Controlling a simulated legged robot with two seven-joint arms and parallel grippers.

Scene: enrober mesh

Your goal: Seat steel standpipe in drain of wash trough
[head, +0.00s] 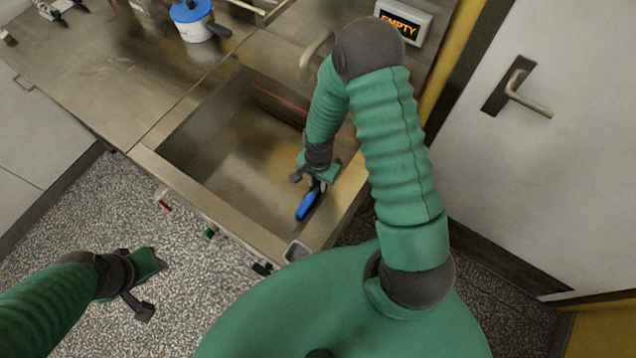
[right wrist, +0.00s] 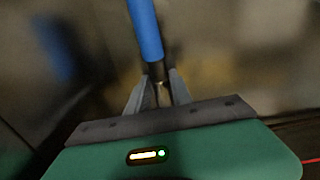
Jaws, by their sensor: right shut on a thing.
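The wash trough (head: 222,150) is a sunken steel basin in the middle of the head view. My right gripper (head: 315,186) reaches down inside its right part and is shut on a slim rod (head: 306,206), seemingly the standpipe. In the right wrist view the rod (right wrist: 147,32) is blue, with a dark collar and a bit of metal between the fingers (right wrist: 159,88). It extends away from the gripper. I cannot make out the drain, or whether the rod touches the trough. My left gripper (head: 145,287) is outside the trough over the floor; its finger opening is unclear.
A steel counter (head: 95,75) adjoins the trough on the left, with a blue-lidded pot (head: 196,22) at the back. A display (head: 402,22) reading EMPTY is behind the trough. A white door (head: 545,150) stands at right. Valves (head: 163,200) line the trough's front.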

